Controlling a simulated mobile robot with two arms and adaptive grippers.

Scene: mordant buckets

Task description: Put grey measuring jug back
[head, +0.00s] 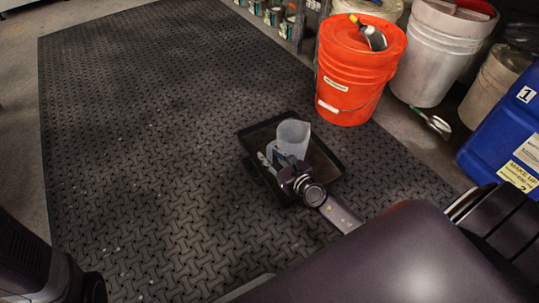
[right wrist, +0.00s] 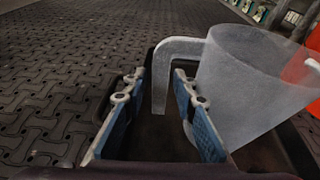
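The grey measuring jug (head: 292,137) stands upright in the black tray (head: 256,134) on the dark mat. My right gripper (head: 279,160) is at the jug's near left side, low over the tray. In the right wrist view, the jug (right wrist: 245,85) is to the right and its handle (right wrist: 162,80) hangs down between the two spread fingers. The right gripper (right wrist: 160,118) is open, with gaps visible beside the handle. The jug's base is partly hidden by the right finger. A dark part of my left arm shows at the lower left of the head view, but no left fingers show.
An orange bucket (head: 352,85) with a scoop (head: 374,38) on top stands behind the tray. The patterned mat (head: 140,120) is clear on the left.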

